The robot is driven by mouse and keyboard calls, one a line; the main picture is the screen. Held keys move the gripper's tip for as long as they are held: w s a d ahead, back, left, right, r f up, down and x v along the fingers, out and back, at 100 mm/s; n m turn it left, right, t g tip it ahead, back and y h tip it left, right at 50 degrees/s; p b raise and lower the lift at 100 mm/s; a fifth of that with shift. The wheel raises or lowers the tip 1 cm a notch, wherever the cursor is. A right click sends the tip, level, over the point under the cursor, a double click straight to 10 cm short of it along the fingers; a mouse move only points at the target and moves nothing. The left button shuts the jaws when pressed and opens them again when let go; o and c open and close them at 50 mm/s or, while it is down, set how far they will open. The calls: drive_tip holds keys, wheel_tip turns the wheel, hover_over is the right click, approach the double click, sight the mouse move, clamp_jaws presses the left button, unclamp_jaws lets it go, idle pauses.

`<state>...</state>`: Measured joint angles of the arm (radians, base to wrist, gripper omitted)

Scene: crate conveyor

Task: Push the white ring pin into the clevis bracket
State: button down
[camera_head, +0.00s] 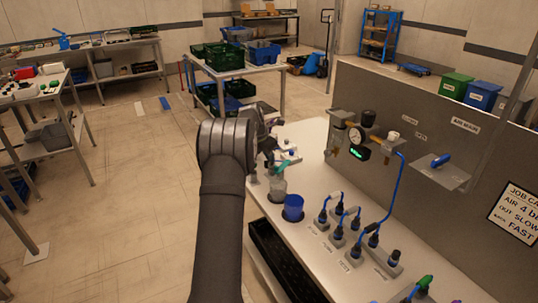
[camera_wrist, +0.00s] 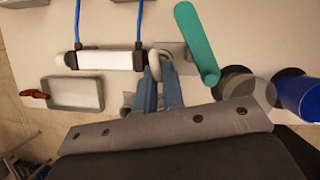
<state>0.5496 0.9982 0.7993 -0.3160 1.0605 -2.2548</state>
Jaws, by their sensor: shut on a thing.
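In the wrist view my gripper (camera_wrist: 158,72) reaches up from the bottom. Its two blue-grey fingers are closed on the white ring pin (camera_wrist: 154,60), and only a small pale rounded part of it shows at the fingertips. The clevis bracket seems to be the grey metal piece (camera_wrist: 175,52) right at the fingertips, beside the rod end of a white cylinder (camera_wrist: 105,60). I cannot tell how far the pin sits in the bracket. In the head view my own arm hides most of the gripper, and neither pin nor bracket can be made out.
A teal handle (camera_wrist: 197,45) stands close right of the fingers. A clear cup (camera_wrist: 243,88) and a blue cup (camera_wrist: 298,97) are farther right. A grey tray (camera_wrist: 74,93) lies left. Blue hoses rise from the cylinder. A grey panel (camera_head: 420,120) backs the bench.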

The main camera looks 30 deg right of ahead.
drive_tip(key=shift+f, duration=0.4)
idle(0.3)
drive_tip(key=c, duration=0.9)
unclamp_jaws()
drive_tip(key=shift+r, duration=3.05)
drive_tip(key=shift+f, duration=0.1)
drive_tip(key=shift+f, duration=2.95)
